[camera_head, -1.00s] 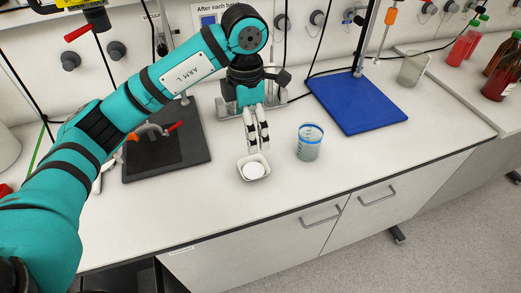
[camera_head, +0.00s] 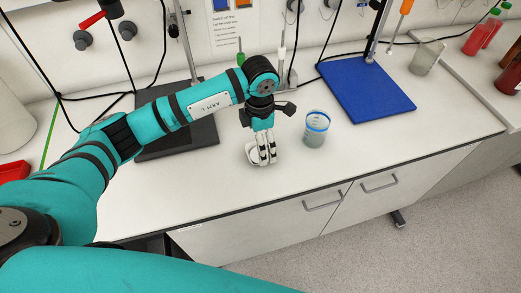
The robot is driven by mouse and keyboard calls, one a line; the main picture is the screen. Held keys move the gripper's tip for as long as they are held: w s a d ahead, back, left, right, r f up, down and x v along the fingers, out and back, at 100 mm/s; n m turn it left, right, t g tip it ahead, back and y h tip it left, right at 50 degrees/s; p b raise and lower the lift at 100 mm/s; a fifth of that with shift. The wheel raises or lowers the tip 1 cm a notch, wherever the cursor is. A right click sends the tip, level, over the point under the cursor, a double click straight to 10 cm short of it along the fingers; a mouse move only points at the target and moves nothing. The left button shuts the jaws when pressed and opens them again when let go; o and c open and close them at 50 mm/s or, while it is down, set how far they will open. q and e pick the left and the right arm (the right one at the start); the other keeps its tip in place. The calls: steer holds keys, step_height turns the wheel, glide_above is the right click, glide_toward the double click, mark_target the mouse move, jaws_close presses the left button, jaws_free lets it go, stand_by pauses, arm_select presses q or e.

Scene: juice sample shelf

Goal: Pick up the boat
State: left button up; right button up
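The boat (camera_head: 251,155) is a small white dish at the front middle of the bench. In the earlier view it is squarish, with a white mound in it. My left gripper (camera_head: 267,160) points down over its right part and hides much of it. The two pale fingers are close together at the boat. I cannot tell whether they have its rim between them or whether the boat is off the bench. My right gripper is not in view.
A blue-rimmed beaker (camera_head: 315,130) stands close to the right of the boat. A blue board (camera_head: 370,96) lies behind it, and a dark stand base (camera_head: 180,140) lies left. The white bench (camera_head: 350,163) is clear in front, up to its edge.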

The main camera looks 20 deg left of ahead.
arm_select(q)
step_height(320, 180, down, 4)
steer(key=shift+d+r+p, duration=0.1)
steer(key=shift+r+p, duration=0.05)
steer(key=shift+p, duration=0.8)
steer(key=shift+w+f, duration=0.1)
steer(key=shift+f, duration=0.45)
steer(key=c, duration=1.2)
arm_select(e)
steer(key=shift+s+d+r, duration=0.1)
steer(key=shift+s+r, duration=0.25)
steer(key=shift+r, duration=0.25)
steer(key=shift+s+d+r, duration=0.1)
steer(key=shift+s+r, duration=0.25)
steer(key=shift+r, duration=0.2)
